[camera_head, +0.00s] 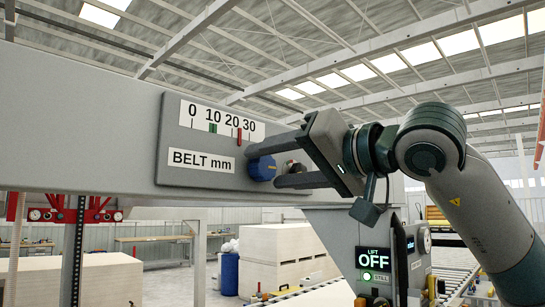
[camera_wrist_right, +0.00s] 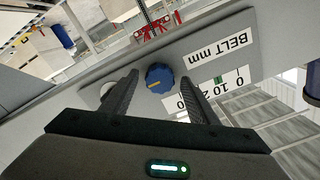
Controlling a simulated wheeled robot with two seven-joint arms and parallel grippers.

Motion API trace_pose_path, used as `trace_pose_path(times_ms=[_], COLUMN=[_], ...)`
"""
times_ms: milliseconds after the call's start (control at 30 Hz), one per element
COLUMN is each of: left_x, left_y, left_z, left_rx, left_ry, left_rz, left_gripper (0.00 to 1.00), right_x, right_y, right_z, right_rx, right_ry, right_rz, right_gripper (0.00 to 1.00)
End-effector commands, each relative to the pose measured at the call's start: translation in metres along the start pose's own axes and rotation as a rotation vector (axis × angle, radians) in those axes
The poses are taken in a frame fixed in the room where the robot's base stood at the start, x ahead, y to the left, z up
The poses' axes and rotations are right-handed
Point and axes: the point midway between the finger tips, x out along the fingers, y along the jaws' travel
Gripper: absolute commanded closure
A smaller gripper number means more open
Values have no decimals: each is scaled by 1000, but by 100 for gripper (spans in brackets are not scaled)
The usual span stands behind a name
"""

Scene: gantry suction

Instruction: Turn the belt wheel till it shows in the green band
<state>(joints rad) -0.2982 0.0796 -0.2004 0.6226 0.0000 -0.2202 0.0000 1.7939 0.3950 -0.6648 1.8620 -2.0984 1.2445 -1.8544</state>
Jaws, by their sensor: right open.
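The belt wheel is a blue knob (camera_head: 262,168) on the grey panel; it shows in the right wrist view (camera_wrist_right: 159,79) with a yellow mark on its face. The BELT mm scale (camera_head: 222,122) reads 0 to 30. Its green band (camera_head: 213,128) is near 10, and the red pointer (camera_head: 239,135) stands between 20 and 30, outside the band. My right gripper (camera_head: 264,167) is open, with one finger on each side of the knob. In the wrist view, gaps show between the knob and both fingers (camera_wrist_right: 160,77). My left gripper is out of view.
A pale round part (camera_wrist_right: 107,90) sits on the panel beside the blue knob, near one finger. Below right, a LIFT display (camera_head: 376,258) reads OFF, with a green STILL light. The grey beam (camera_head: 80,120) carrying the panel runs across the left.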

Motion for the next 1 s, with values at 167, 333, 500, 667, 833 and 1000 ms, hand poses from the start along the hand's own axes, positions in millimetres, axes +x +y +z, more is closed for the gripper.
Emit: trace_pose_path(times_ms=[167,333,500,667,833,1000], left_x=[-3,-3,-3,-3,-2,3], left_y=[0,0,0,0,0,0], left_z=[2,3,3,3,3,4], left_rx=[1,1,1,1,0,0], left_ry=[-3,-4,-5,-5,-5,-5], left_rz=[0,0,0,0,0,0], left_gripper=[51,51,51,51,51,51], right_x=[7,8,7,7,7,7], right_y=[0,1,1,1,1,1], right_z=[0,1,1,0,1,2], right_rx=[0,0,0,0,6,36], right_ry=[0,0,0,0,0,0], right_rz=[1,1,1,1,1,1], right_gripper=[46,46,65,87,87,87])
